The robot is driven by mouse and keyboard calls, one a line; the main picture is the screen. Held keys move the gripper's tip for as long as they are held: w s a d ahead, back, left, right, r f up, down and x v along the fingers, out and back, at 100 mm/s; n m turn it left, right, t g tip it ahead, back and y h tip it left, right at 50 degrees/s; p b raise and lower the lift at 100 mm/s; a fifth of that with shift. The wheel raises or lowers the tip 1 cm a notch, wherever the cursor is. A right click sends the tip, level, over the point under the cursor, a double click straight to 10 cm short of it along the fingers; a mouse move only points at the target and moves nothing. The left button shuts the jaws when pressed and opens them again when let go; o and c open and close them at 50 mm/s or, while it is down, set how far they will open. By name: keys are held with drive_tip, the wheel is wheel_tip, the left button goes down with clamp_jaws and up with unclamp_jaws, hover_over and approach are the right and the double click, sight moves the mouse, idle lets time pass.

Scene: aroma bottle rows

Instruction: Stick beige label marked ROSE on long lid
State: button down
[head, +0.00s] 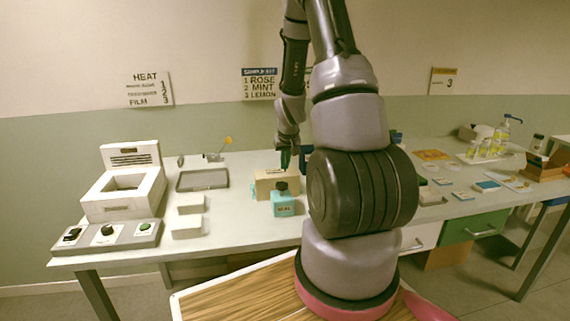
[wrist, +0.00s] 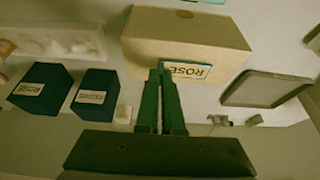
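My gripper (wrist: 162,72) has its two narrow green fingers brought together, with only a thin slit between them. It points down at a long beige box (wrist: 184,33), which also shows under it in the head view (head: 266,187). A blue-edged pale label (wrist: 190,72) marked ROSE, upside down in the wrist view, shows at the fingertips, against the box. The fingertips cover its left end; I cannot tell whether they touch it. Two dark blue boxes stand to the left in the wrist view, one labelled ROSE (wrist: 40,88), the other with a label (wrist: 94,97) I cannot read surely.
A dark-rimmed tray (head: 203,180), small white blocks (head: 188,226) and a white machine (head: 125,190) are to the left. Clear table lies between tray and box.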

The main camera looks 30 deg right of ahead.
drive_tip(key=shift+f, duration=0.3)
idle(0.8)
drive_tip(key=c, duration=1)
unclamp_jaws()
drive_tip(key=shift+r, duration=4)
